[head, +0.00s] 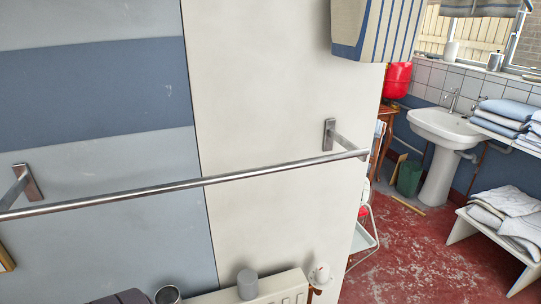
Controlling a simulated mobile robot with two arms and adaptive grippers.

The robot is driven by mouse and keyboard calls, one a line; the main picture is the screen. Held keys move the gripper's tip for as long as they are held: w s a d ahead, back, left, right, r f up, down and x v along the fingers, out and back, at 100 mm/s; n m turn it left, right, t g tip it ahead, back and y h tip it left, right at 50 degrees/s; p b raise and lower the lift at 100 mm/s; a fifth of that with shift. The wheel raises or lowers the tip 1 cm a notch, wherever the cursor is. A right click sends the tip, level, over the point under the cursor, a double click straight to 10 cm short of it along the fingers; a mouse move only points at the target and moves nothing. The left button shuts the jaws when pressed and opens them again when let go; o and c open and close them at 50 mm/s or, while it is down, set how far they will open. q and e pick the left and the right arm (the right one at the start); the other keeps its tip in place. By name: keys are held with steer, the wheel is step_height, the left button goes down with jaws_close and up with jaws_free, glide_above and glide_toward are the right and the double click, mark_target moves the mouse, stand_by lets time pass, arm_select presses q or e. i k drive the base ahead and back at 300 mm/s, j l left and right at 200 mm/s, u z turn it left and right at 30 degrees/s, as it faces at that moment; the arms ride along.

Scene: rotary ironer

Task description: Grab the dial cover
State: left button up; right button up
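No thing in the head view is clearly a dial cover. A short grey cylinder (247,284) stands at the bottom centre on the top of a cream panel (284,286). A small round piece with a dark face and light rim (168,294) is cut off by the bottom edge, left of the cylinder. I cannot tell whether either is the dial cover. Neither of my grippers is in view.
A metal rail (190,184) crosses in front of a grey, blue and cream wall (265,90). A striped cloth (378,30) hangs at the upper right. Beyond are a white sink (445,125), folded towels (505,113), a low bench (470,232) and open red floor (410,260).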

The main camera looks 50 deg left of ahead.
mark_target(247, 279)
steer(key=u, duration=1.7)
